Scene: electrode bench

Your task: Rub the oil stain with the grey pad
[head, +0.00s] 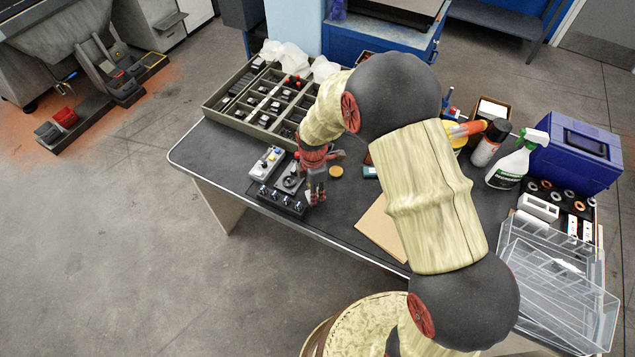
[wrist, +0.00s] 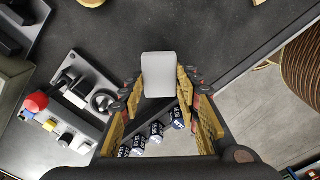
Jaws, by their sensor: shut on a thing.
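My gripper (head: 317,193) hangs over the left front part of the dark bench (head: 345,205), beside the control boxes. In the wrist view its two fingers (wrist: 159,97) are closed on the grey pad (wrist: 158,72), a pale rounded block that sticks out past the fingertips. I cannot tell whether the pad touches the bench top. I cannot make out the oil stain in either view; the dark surface or my arm may hide it.
A control box with knobs (head: 266,163) and a black knob panel (head: 283,200) stand close left of my gripper. A compartment tray (head: 212,106) is behind. A spray bottle (head: 508,167), blue case (head: 572,155) and clear trays (head: 560,290) crowd the right. A brown board (head: 380,228) lies nearby.

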